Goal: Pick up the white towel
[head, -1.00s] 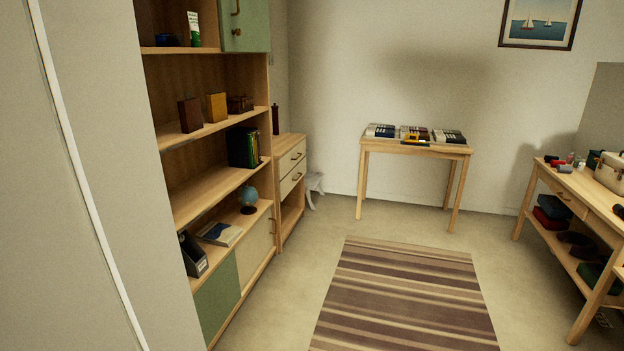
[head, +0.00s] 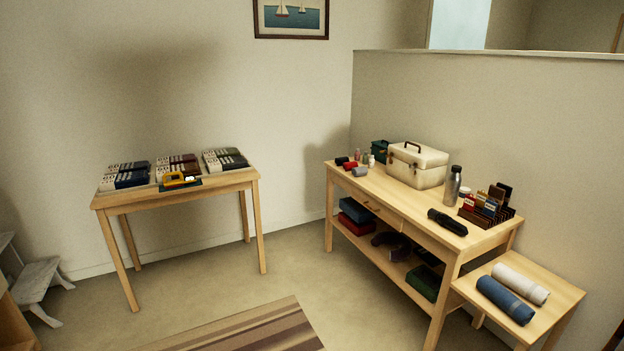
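The white towel (head: 520,284) is rolled up and lies on a small low wooden table (head: 562,291) at the lower right of the head view. A rolled blue towel (head: 505,300) lies close beside it, on the nearer left side. My gripper does not show in the head view, and nothing is seen touching the white towel.
A longer wooden table (head: 395,198) with a cream case (head: 417,165), a bottle (head: 453,186) and a black umbrella (head: 447,222) stands directly left of the small table. Another table (head: 240,177) stands by the far wall. A striped rug (head: 250,332) lies on otherwise open floor.

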